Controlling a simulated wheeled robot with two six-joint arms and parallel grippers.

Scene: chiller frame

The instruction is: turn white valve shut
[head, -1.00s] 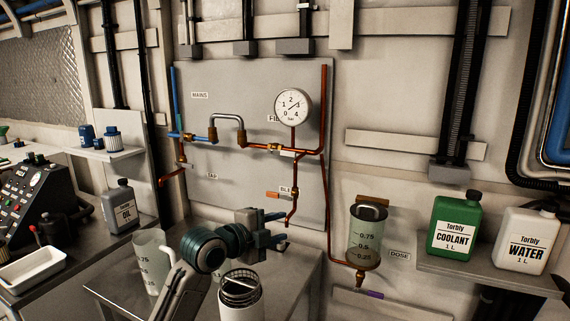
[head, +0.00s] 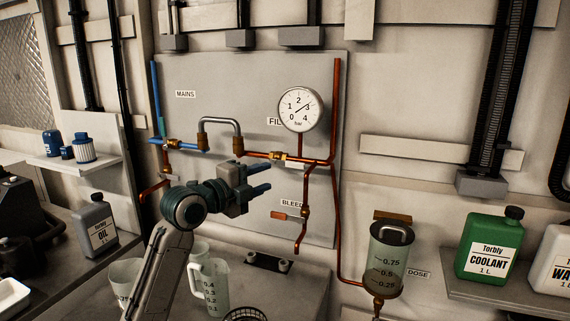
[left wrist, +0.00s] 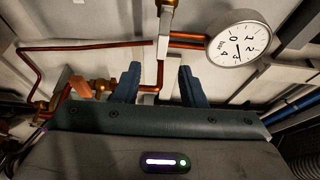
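The FILL valve is a brass body (head: 279,156) on the copper pipe, below and left of the round gauge. A small pale lever (head: 297,159) appears to lie along the pipe just right of it; its exact angle is too small to tell. My left gripper (head: 264,178) is raised in front of the panel, just below and left of this valve, with its blue fingers apart and nothing between them. In the left wrist view the open fingers (left wrist: 159,84) straddle a copper pipe further off; I see no contact. My right gripper is not in view.
The pressure gauge (head: 300,109) is above right. The BLEED valve's orange lever (head: 286,215) is below. A blue-piped MAINS valve (head: 173,144) is at left. Jugs (head: 209,285) stand on the bench. A dosing vessel (head: 391,254) and a coolant bottle (head: 488,247) are at right.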

